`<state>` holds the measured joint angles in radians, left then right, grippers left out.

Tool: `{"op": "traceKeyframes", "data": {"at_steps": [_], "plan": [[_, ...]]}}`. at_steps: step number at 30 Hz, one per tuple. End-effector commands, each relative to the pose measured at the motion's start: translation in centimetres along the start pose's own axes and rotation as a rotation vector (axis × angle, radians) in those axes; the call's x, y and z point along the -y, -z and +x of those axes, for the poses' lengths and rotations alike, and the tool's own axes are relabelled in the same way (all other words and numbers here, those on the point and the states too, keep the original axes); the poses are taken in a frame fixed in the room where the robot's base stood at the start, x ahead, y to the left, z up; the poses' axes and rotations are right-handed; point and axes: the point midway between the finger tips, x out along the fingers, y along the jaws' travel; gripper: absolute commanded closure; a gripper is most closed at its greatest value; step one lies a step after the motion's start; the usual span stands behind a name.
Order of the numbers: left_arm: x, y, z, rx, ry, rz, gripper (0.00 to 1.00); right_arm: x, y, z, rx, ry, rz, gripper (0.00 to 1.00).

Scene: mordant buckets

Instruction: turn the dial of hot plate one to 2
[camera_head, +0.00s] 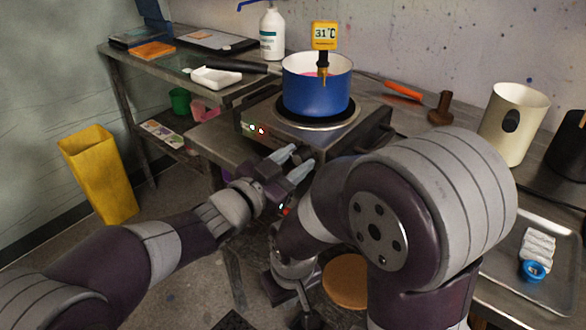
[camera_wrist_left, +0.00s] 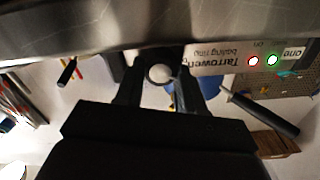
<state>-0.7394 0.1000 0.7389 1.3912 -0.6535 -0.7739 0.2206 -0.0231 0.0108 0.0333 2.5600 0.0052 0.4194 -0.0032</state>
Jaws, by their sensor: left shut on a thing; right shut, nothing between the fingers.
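Hot plate one (camera_head: 368,126) is a metal boiling ring on the bench with a blue pot (camera_head: 316,95) on it. Its front shows small lit lamps (camera_head: 256,130). In the left wrist view its front label (camera_wrist_left: 219,60) appears upside down, with a red and a green lamp beside it. The round dial (camera_wrist_left: 160,73) sits between the fingers of my left gripper (camera_head: 291,163), which is shut on it at the front face. The dial's setting cannot be read. In the head view the gripper hides the dial. My right gripper (camera_head: 302,302) is shut and empty, low near the bottom edge.
A yellow thermometer (camera_head: 324,36) reading 31 °C stands in the pot. A white bottle (camera_head: 271,34) and white tray (camera_head: 215,77) are behind left. A cream container (camera_head: 513,124), orange-handled tool (camera_head: 403,91) and metal tray (camera_head: 491,289) are right. A yellow bin (camera_head: 98,174) stands on the floor.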

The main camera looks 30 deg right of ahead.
Motion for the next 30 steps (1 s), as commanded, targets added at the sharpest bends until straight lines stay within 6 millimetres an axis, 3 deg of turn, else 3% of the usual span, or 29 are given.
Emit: {"op": "traceKeyframes", "data": {"at_steps": [15,30], "plan": [[-0.3,-0.5,0.0,0.000,0.000,0.474,0.92,0.0,-0.5,4.5,0.000,0.000,0.000,1.00],[-0.3,-0.3,0.0,0.001,-0.001,0.744,0.92,0.0,-0.8,6.7,0.000,0.000,0.000,1.00]]}}
